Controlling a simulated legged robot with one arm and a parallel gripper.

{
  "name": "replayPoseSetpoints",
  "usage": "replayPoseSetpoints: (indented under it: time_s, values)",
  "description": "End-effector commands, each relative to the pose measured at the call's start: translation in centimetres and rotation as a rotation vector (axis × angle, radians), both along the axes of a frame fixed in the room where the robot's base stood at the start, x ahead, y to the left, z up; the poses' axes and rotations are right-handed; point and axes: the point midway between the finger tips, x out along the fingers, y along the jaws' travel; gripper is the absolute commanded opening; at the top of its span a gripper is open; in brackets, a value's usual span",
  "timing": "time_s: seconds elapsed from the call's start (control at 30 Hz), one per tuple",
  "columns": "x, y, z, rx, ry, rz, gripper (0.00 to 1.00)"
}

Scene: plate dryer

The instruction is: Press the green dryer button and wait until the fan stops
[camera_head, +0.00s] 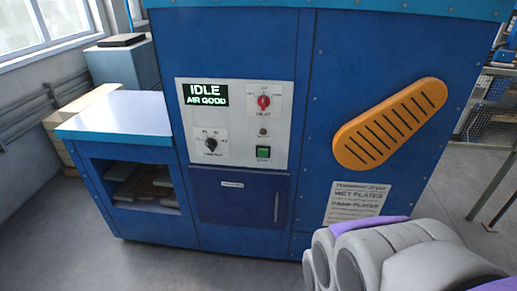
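The green dryer button (263,152) is a small square on the lower right of the white control panel (240,120), on the front of the blue dryer (330,60). A display (206,95) at the panel's upper left reads "IDLE" and "AIR GOOD". A red knob (264,102) sits above the button and a black knob (211,144) sits to its left. Parts of my grey and purple arm fill the lower right corner, apart from the panel. My gripper's fingertips are not clearly seen.
An orange slotted guard (390,124) is on the dryer's front, right of the panel. A low side table with a shelf (118,115) adjoins the left side. A text sign (357,202) hangs below the guard. The grey floor (60,235) in front at left is clear.

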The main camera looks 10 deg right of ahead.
Motion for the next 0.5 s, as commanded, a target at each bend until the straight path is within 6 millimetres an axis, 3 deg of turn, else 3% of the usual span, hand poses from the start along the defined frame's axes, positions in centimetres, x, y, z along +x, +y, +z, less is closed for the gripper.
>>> replayPoseSetpoints:
  time_s: [0.1, 0.5]
  values:
    - [0.0, 0.0, 0.0, 0.0, 0.0, 0.0, 0.0]
    - [0.0, 0.0, 0.0, 0.0, 0.0, 0.0, 0.0]
